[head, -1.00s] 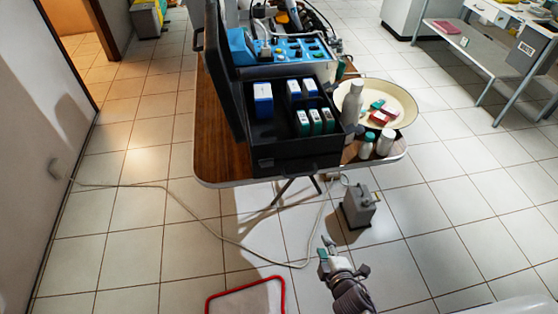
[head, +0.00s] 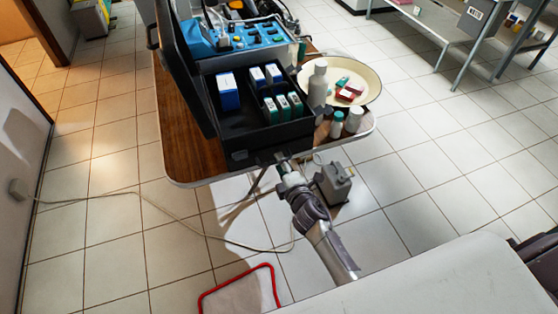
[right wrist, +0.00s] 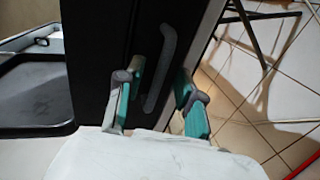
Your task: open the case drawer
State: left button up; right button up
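The black case (head: 187,75) stands on a wooden-topped table, with its lid up and a blue panel inside. Its front section, an open black compartment (head: 235,124), holds several blue-and-white and green-and-white boxes. A grey bar handle (right wrist: 161,68) on the black front face shows in the right wrist view. My right gripper (head: 281,163) is at this front face in the head view. In the right wrist view its fingers (right wrist: 158,98) are spread apart, one on each side of the handle; contact cannot be told. My left gripper is not in view.
The table (head: 185,150) also carries a cream basin (head: 365,92) with small packs, a white bottle (head: 318,84) and small containers. A grey box-like device (head: 333,186) stands on the floor beside my right arm. A cable and a red-edged mat (head: 240,291) lie on the floor.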

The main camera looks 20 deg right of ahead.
jog(key=shift+x, duration=1)
grip_shut()
